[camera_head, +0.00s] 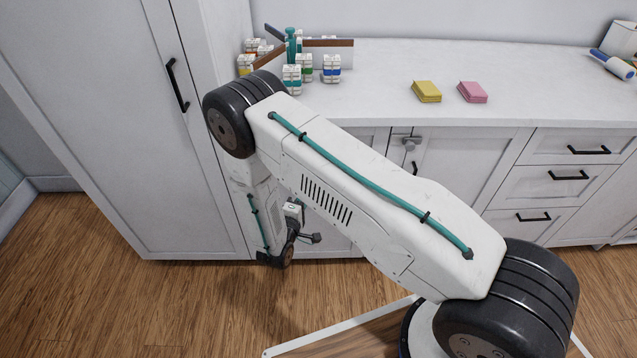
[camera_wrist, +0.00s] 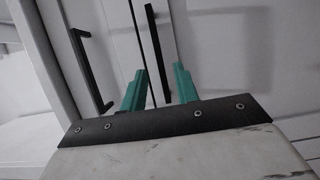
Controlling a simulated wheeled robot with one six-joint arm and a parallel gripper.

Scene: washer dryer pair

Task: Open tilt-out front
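My gripper (camera_wrist: 161,68) has two teal fingers set apart in the wrist view. They are open and point at white cabinet fronts. A dark upright bar handle (camera_wrist: 157,50) shows between the fingertips; whether it lies between them in depth or beyond them is unclear. A second dark handle (camera_wrist: 92,70) is on a white front to the left. In the head view my gripper is low in front of the base cabinets, mostly hidden by my arm. Which front is the tilt-out one I cannot tell; the cabinet fronts beside my arm look closed.
A tall white cabinet (camera_head: 100,110) stands at left. The white counter (camera_head: 540,90) holds small patterned boxes (camera_head: 332,68), a yellow pad (camera_head: 426,91), a pink pad (camera_head: 472,92) and a lint roller (camera_head: 612,64). Drawers (camera_head: 550,185) are at right. Wood floor (camera_head: 150,305) is clear at front left.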

